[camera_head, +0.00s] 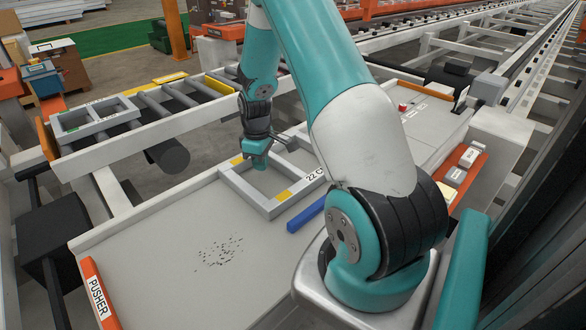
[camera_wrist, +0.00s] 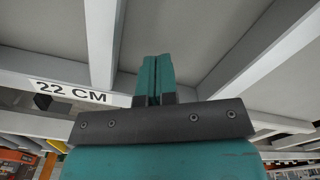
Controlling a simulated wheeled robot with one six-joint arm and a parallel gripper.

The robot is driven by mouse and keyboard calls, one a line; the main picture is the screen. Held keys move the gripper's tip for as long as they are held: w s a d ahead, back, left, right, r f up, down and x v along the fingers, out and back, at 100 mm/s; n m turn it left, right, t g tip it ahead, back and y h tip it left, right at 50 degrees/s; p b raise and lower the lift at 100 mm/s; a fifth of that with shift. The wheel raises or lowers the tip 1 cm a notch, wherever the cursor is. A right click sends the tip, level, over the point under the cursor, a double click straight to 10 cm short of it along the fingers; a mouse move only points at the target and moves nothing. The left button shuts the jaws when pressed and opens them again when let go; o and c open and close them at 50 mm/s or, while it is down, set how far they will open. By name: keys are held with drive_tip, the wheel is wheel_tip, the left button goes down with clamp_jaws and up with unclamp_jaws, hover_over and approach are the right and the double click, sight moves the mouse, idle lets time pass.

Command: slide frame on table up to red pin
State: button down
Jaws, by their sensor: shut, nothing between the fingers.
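The grey frame (camera_head: 243,195) with yellow patches and a "22 C…" label lies on the light grey table, partly hidden behind my arm. In the wrist view its bars (camera_wrist: 102,45) show, with a "22 CM" label. My gripper (camera_head: 257,168) points down at the frame's far left part, seeming to be over or within its opening; I cannot tell whether it touches a bar. In the wrist view my gripper (camera_wrist: 153,75) has its teal fingers together, empty, between two bars. A small red piece (camera_head: 403,106) stands farther back on the table; I cannot tell if it is the pin.
A blue bar (camera_head: 305,214) lies right of the frame. An orange "PUSHER" bar (camera_head: 98,295) is at the table's front left. Another grey frame (camera_head: 95,118) rests by the rollers (camera_head: 185,95). Dark specks (camera_head: 220,252) dot the otherwise clear front table.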

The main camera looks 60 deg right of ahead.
wheel_tip(320, 180, up, 9)
drive_tip(key=p, duration=0.7)
idle(0.6)
drive_tip(key=s+a+r+n+t+y, duration=0.1)
drive_tip(key=a+r, duration=0.5)
drive_tip(key=a, duration=0.3)
drive_tip(key=a+r+y, duration=0.1)
drive_tip(key=a+r, duration=0.6)
drive_tip(key=a, duration=0.3)
drive_tip(key=s+a+r+n+y, duration=0.1)
drive_tip(key=s+a+r, duration=0.3)
drive_tip(key=s+a, duration=0.4)
drive_tip(key=s+a+r+n+g+y, duration=0.1)
drive_tip(key=s+a+r, duration=0.3)
drive_tip(key=s+a, duration=0.4)
drive_tip(key=s, duration=0.3)
drive_tip(key=shift+s+a+r, duration=0.15)
drive_tip(key=shift+s+r, duration=0.1)
drive_tip(key=shift+r, duration=0.05)
drive_tip(key=shift+w, duration=0.1)
